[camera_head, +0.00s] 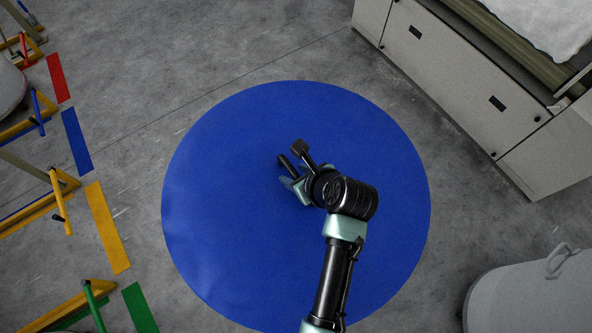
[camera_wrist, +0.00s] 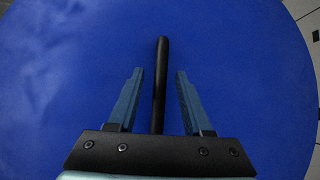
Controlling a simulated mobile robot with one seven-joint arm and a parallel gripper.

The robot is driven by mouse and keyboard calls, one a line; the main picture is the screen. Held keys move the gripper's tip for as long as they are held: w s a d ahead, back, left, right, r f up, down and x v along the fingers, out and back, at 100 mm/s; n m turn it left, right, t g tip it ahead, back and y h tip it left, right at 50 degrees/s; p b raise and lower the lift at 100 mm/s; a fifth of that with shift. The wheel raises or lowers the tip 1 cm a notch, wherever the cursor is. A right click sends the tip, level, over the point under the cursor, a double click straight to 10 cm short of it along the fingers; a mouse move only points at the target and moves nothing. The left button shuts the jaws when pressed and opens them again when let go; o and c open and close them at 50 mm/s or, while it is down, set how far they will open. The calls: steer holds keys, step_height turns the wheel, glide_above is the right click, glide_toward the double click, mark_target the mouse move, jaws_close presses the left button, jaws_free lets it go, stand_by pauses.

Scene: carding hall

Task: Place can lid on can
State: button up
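My gripper (camera_head: 292,162) is over the blue round mat in the head view. In the wrist view my gripper (camera_wrist: 159,72) has its two bluish fingers well apart, with nothing gripped. A thin black rod runs between them without touching either; I cannot tell what it is. A large pale grey round object (camera_head: 535,295) with a wire-like handle on top is cut off at the lower right of the head view. I cannot tell whether it is the can, its lid or both. Another grey rounded object (camera_head: 8,88) is cut off at the left edge.
The blue mat (camera_head: 220,200) is bare around my arm. Coloured frames with handles (camera_head: 45,205) and red, blue, yellow and green floor strips (camera_head: 108,228) line the left. A grey cabinet-like machine (camera_head: 455,85) stands at the upper right. Concrete floor is free above the mat.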

steer(key=shift+r, duration=0.35)
steer(key=b+v, duration=0.2)
steer(key=v, duration=1)
steer(key=w+r+n+t+h, duration=0.1)
steer(key=w+r+n+t, duration=0.35)
steer(key=r, duration=0.45)
steer(key=w+r+n+t+h, duration=0.1)
steer(key=w+r+n+t, duration=0.25)
steer(key=r+n, duration=0.45)
steer(key=w+r+n+t+h, duration=0.1)
steer(key=w+r+n+t, duration=0.3)
steer(key=r, duration=0.7)
steer(key=s+a+r+n+t, duration=0.1)
steer(key=s+r+n+t, duration=0.2)
steer(key=r, duration=0.5)
steer(key=s+a+r+n+t, duration=0.2)
steer(key=r+n, duration=0.3)
steer(key=r, duration=0.4)
steer(key=s+a+r+n+t, duration=0.1)
steer(key=s+r+n+t, duration=0.3)
steer(key=r, duration=0.5)
steer(key=shift+s+a+r+n+h, duration=0.3)
steer(key=shift+s+n+h, duration=0.1)
steer(key=shift+s+n, duration=0.15)
steer(key=shift+w, duration=0.1)
